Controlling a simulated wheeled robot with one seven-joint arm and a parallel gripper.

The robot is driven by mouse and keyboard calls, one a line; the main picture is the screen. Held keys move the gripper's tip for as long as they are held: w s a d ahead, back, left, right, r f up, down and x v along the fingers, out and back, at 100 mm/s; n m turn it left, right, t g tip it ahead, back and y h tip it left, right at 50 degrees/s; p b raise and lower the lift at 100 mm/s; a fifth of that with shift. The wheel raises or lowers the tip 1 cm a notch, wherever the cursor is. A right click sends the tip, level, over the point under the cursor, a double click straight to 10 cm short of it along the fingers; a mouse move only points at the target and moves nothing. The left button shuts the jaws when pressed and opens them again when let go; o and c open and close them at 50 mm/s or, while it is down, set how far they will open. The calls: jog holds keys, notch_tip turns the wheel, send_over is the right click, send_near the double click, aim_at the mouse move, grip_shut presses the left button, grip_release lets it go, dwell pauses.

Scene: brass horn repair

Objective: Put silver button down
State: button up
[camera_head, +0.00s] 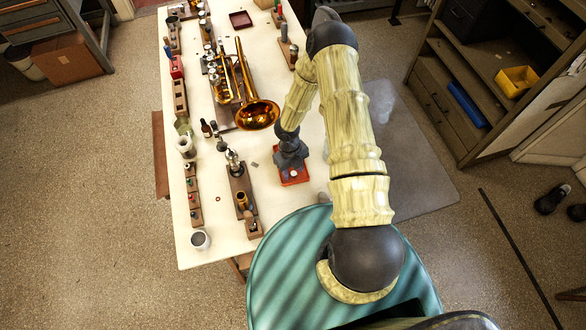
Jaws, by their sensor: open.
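My gripper (291,160) points down at the near right part of the white table, at the end of my arm. It is open, low over a small red tray (294,182). A tiny pale, shiny spot (294,173) shows in the tray just below the fingertips; it may be the silver button, but it is too small to be sure. My gripper hides the far part of the tray. I cannot tell whether the fingers touch the pale spot.
A brass horn (258,114) lies on a dark board further back. A wooden block (241,190) with small parts stands left of the tray. Jars and small holders line the left table edge (176,225). A grey cup (200,240) stands at the near corner.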

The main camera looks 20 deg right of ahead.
notch_tip(320, 180, up, 12)
jog(key=w+b, duration=0.1)
jog(key=shift+w+a+b, duration=0.25)
jog(key=shift+w+b, duration=0.05)
jog(key=shift+w, duration=0.05)
jog(key=shift+r, duration=0.1)
dwell(0.4)
notch_tip(320, 180, up, 6)
jog(key=m, duration=0.8)
send_over(294, 173)
jog(key=s+r+m+t, duration=0.2)
jog(key=s+r+m, duration=0.3)
jog(key=r+m, duration=0.4)
jog(key=s+r+m+t, duration=0.2)
jog(key=r+m, duration=0.6)
jog(key=m, duration=1.4)
jog(key=s, duration=0.2)
jog(key=shift+s+r+y, duration=0.3)
jog(key=shift+s+r, duration=0.05)
jog(key=shift+s, duration=0.05)
